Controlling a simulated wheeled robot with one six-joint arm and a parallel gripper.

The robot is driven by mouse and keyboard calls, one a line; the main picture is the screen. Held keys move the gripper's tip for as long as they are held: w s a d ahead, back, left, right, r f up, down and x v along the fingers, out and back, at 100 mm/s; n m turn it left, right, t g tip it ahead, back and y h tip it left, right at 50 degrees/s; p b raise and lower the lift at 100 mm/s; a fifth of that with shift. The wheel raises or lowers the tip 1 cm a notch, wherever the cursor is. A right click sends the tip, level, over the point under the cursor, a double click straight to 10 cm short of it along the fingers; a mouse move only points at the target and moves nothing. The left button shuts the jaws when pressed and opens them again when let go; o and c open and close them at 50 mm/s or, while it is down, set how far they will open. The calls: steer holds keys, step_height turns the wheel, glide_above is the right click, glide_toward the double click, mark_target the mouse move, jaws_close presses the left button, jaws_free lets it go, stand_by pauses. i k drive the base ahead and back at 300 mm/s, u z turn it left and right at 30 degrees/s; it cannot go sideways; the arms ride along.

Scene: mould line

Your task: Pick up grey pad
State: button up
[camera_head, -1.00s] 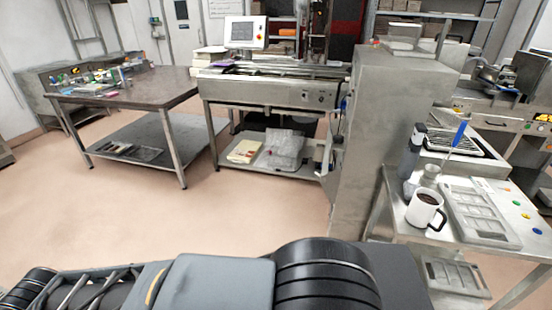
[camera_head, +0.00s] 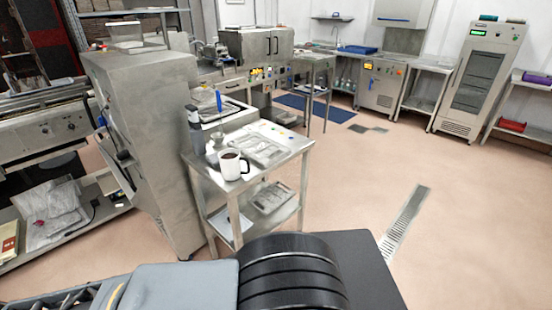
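I cannot make out a thing that is surely the grey pad. Two small dark grey flat patches (camera_head: 359,128) lie on the floor near the blue mats; I cannot tell whether either is a pad. A grey moulded tray (camera_head: 262,150) lies on the small steel table, and a similar grey piece (camera_head: 270,197) is on its lower shelf. My gripper is not in view; only parts of my own arm show along the bottom edge.
The small steel table (camera_head: 296,146) also bears a white mug (camera_head: 232,165) of dark liquid. A tall steel cabinet (camera_head: 150,140) stands to its left. A floor drain grate (camera_head: 405,222) lies to the right. Open floor fills the right side, before a glass-doored cabinet (camera_head: 478,80).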

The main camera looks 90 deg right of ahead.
mark_target(213, 159)
steer(key=z, duration=2.4)
steer(key=i, duration=1)
